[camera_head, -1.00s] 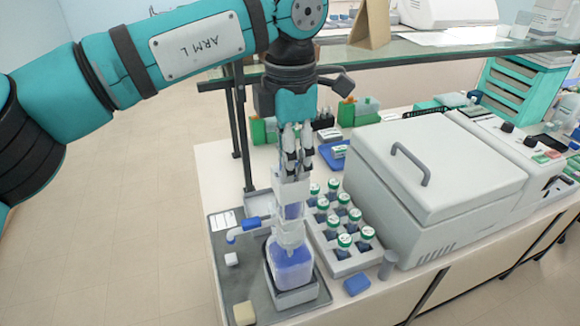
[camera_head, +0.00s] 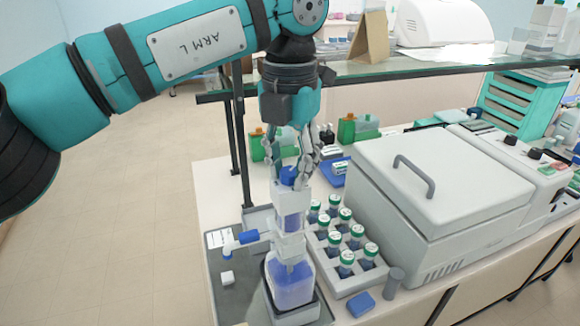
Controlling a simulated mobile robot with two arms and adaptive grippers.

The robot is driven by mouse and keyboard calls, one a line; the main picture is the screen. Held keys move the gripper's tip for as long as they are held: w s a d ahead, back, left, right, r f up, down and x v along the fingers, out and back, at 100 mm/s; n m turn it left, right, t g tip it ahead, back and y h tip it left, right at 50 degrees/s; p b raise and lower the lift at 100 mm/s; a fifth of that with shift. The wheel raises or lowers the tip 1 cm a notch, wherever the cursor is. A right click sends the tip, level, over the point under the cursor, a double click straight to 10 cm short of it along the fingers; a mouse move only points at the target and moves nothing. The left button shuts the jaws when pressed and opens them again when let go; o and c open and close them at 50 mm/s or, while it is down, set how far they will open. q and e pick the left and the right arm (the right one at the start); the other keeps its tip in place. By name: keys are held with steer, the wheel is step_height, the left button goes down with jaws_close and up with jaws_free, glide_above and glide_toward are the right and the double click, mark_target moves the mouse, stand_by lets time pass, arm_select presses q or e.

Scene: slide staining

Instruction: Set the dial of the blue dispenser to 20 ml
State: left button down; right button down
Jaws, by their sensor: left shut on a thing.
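The blue dispenser is a bottle with blue liquid (camera_head: 291,284), seated in a grey holder. Above it are a white collar and a clear upright barrel with blue inside (camera_head: 291,221). My right gripper is not in view.
A rack of green-capped bottles (camera_head: 320,240) stands close right of the dispenser, with a large grey lidded machine (camera_head: 440,190) beyond it. A glass shelf (camera_head: 440,66) runs behind the arm.

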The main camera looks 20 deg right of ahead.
mark_target(290, 171)
arm_select(q)
steer(key=shift+r, duration=0.1)
stand_by(0.5)
steer(key=c, duration=1)
jaws_free()
step_height(290, 171, up, 12)
